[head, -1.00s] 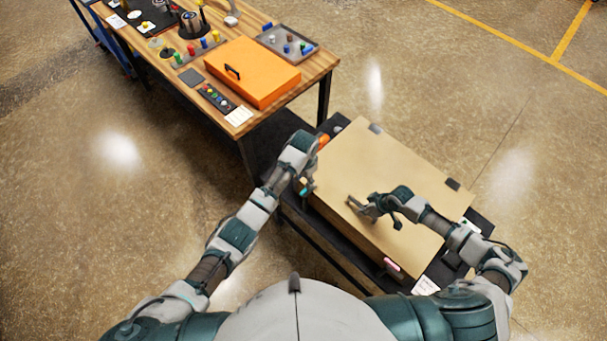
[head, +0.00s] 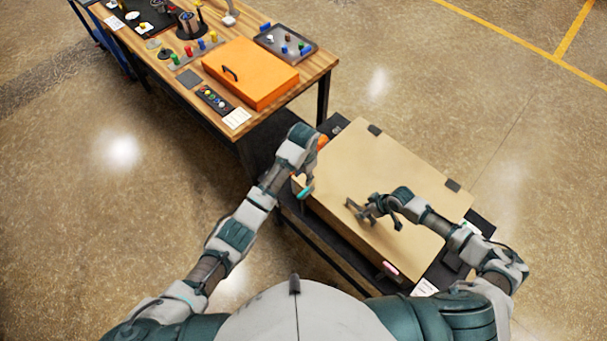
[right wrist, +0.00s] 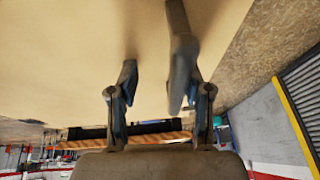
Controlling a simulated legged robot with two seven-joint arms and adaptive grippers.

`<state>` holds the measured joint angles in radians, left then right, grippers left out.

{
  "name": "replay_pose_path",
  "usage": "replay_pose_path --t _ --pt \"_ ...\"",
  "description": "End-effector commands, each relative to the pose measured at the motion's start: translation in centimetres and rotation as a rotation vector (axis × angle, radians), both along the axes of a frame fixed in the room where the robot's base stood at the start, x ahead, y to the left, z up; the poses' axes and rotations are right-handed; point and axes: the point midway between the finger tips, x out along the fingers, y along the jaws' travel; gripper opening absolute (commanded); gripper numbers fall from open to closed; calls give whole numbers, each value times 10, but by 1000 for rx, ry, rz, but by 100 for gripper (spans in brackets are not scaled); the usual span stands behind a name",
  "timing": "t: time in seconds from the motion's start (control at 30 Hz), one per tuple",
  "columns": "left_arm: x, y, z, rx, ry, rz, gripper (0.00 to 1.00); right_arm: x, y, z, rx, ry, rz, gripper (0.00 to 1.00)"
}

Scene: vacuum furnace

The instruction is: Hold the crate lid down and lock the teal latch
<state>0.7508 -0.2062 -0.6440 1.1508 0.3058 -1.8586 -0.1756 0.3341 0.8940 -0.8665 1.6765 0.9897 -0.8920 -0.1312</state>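The crate's tan lid (head: 395,175) lies flat and looks closed. The teal latch (head: 304,194) is on the crate's near left side, partly crowded by my left arm; whether it is locked is too small to tell. My left gripper (head: 311,148) is at the crate's left corner, just above the latch in the picture; its fingers are mostly hidden. My right gripper (head: 356,209) is over the near left part of the lid, with its fingers apart and nothing between them. The right wrist view shows the open fingers (right wrist: 155,75) against the lid (right wrist: 60,60); contact is unclear.
A pink latch (head: 391,268) is at the crate's near right side. An orange part (head: 322,141) shows beside my left gripper. The crate stands on a dark low table (head: 335,250). A wooden bench (head: 322,62) with an orange case (head: 252,73) stands behind left.

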Motion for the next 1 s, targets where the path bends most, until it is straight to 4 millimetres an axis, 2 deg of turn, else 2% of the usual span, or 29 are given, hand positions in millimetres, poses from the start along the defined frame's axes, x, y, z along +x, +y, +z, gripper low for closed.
replay_pose_path --t 0.33,0.43,0.57,0.8,1.0 --pt "1 2 0 -1 0 1 39 -1 1 1 -2 3 2 45" --pt "1 1 0 -1 1 1 39 -3 -2 7 -2 3 2 45" --pt "0 0 0 0 0 0 39 -9 -10 27 -3 1 4 45" --pt "0 1 0 0 0 1 39 -21 -27 77 -3 1 3 45" --pt "1 2 0 -1 0 1 39 -28 -34 103 -4 3 1 45"
